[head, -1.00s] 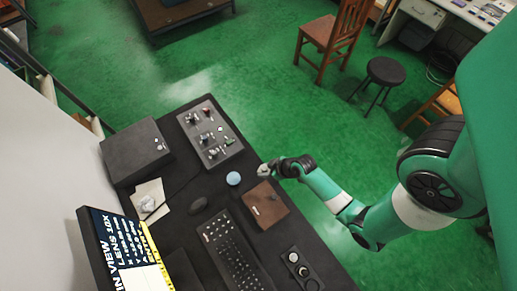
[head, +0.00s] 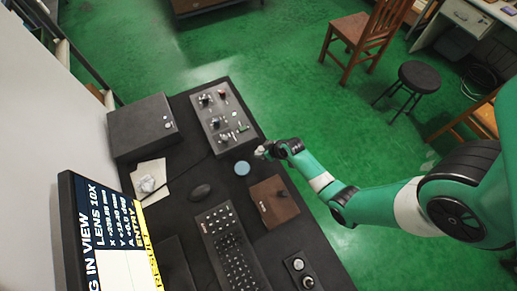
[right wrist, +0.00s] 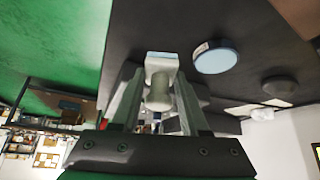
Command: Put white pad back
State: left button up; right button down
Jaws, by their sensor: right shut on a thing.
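My right gripper (head: 262,152) hangs over the right edge area of the black bench, just right of a blue-topped round disc (head: 242,167). In the right wrist view the gripper (right wrist: 158,95) is shut on a whitish piece (right wrist: 160,62) with a rounded stem and a squarish, pale-blue-faced end, which looks like the white pad. The stem sits between the fingers. The disc also shows in the right wrist view (right wrist: 216,57), apart from the held piece. My left gripper is not in view.
A grey control panel (head: 222,118) with knobs stands behind. A keyboard (head: 232,250), a mouse (head: 201,191), a crumpled white cloth on paper (head: 148,184), a dark box (head: 143,125) and a monitor (head: 110,235) fill the left.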

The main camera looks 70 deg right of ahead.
jog(key=shift+x, duration=0.95)
jog(key=shift+w+d, duration=0.2)
jog(key=shift+w, duration=0.05)
jog(key=shift+w+d+f+b, duration=0.1)
jog(key=shift+w+f+b, duration=0.1)
jog(key=shift+f+b, duration=1.35)
jog(key=shift+f, duration=0.4)
jog(key=shift+f, duration=0.15)
jog(key=shift+c, duration=2.1)
grip_release()
